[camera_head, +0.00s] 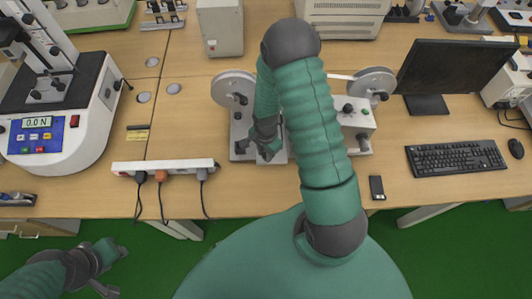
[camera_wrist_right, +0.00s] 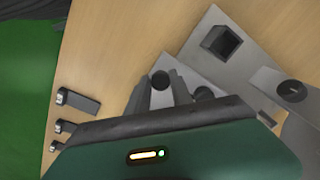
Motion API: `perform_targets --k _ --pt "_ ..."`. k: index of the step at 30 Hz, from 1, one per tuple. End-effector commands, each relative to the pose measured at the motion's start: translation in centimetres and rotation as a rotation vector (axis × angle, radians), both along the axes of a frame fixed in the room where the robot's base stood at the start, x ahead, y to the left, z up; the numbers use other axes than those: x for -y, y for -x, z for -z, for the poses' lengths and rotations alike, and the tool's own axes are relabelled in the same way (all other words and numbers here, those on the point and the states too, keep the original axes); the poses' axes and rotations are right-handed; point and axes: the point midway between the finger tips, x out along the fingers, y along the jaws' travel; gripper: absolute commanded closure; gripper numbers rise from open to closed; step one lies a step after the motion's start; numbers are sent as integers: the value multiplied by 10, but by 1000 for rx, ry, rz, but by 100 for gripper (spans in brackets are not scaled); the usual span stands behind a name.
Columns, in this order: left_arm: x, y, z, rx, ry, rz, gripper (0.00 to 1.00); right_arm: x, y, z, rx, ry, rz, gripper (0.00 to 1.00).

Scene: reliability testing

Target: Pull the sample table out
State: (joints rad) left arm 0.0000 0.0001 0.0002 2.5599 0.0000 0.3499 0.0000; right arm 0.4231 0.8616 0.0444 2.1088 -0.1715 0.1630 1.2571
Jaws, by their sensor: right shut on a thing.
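The sample table is a grey metal plate (camera_head: 243,130) on the bench device with two pale discs, at the middle of the bench. My right gripper (camera_head: 267,151) is at its front edge. In the right wrist view, my right gripper's fingers (camera_wrist_right: 158,92) close around a dark round knob (camera_wrist_right: 160,79) at the near edge of the pale plate. The contact itself is partly hidden by my gripper body. My right arm covers the middle of the device. My left gripper (camera_head: 105,288) hangs low at the bottom left, away from the bench and partly cut off by the frame; its jaws are unclear.
A power strip (camera_head: 165,166) with plugs and cables lies left of the device near the front edge. A tester with a display (camera_head: 60,120) stands farther left. A black phone-like object (camera_head: 377,187), keyboard (camera_head: 456,157) and monitor (camera_head: 452,78) are to the right.

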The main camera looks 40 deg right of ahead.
Motion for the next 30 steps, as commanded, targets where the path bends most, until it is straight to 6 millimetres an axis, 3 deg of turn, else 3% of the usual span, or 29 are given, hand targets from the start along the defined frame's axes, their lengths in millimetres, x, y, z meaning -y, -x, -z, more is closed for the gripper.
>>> perform_targets --k 2,3,8,16,20,23,30 --pt "0 0 1 0 0 0 64 -1 3 2 -8 0 1 100" --pt "0 0 1 0 0 0 64 -1 4 3 -10 0 1 71" --pt "0 0 1 0 0 0 64 -1 5 3 -12 1 2 51" --pt "0 0 1 0 0 0 64 0 6 2 -11 1 3 51" --pt "0 0 1 0 0 0 64 1 5 -9 -9 3 2 51" --pt "0 0 2 0 0 0 64 0 4 -31 -6 3 3 51" --pt "0 0 3 0 0 0 64 -1 3 -103 -4 6 2 51"
